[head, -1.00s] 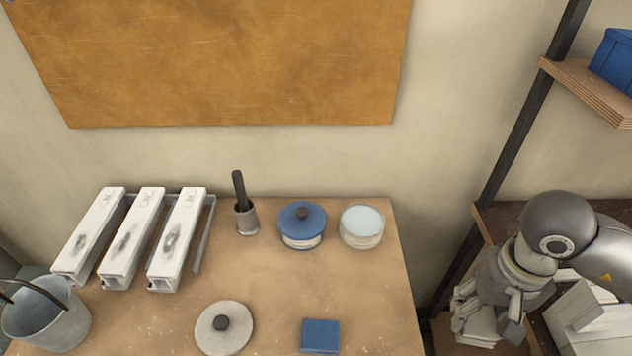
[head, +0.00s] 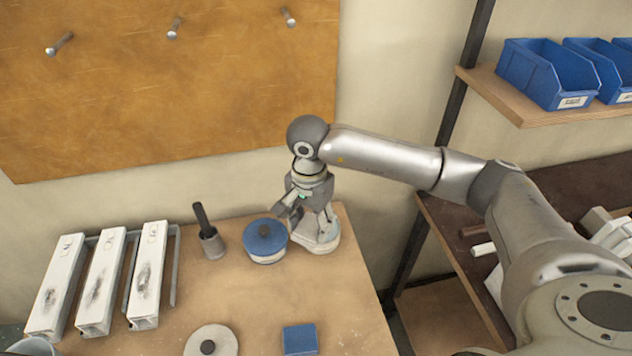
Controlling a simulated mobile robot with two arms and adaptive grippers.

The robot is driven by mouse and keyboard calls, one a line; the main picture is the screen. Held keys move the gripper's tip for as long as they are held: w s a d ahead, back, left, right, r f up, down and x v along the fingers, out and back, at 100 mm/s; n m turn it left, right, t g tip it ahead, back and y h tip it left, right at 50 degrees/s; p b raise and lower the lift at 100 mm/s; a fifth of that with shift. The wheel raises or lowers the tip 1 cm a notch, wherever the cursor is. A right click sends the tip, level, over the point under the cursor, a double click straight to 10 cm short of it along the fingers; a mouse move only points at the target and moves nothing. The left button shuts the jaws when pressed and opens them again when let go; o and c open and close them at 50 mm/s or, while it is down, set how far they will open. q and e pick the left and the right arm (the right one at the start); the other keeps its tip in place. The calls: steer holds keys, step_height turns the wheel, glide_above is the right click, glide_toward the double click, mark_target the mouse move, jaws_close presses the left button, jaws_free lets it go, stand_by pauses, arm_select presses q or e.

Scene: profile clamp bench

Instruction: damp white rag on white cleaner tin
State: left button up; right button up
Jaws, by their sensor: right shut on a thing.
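My right gripper (head: 318,222) reaches in from the right and points down at the back right of the bench. It is shut on a pale, crumpled-looking thing, which I take to be the white rag (head: 312,236). My left gripper is not in view.
A pale lid with a dark knob (head: 212,341) and a blue block (head: 299,340) lie at the front. A dark-handled tool stands in a small grey cup (head: 211,244). Several white profiles (head: 100,290) lie at left. Shelves with blue bins (head: 548,75) stand at right.

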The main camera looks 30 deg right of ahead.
steer(key=w+d+m+p, duration=0.5)
steer(key=w+m, duration=0.1)
steer(key=m, duration=0.3)
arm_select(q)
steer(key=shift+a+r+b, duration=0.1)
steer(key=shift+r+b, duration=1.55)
arm_select(e)
steer(key=shift+s+d+f, duration=0.1)
steer(key=shift+f, duration=1.6)
steer(key=shift+s+d+f, duration=0.1)
steer(key=shift+f, duration=1.6)
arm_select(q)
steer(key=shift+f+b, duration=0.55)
arm_select(e)
steer(key=shift+f, duration=0.5)
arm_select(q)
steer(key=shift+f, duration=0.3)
arm_select(e)
steer(key=shift+s+f, duration=0.1)
steer(key=shift+f, duration=0.05)
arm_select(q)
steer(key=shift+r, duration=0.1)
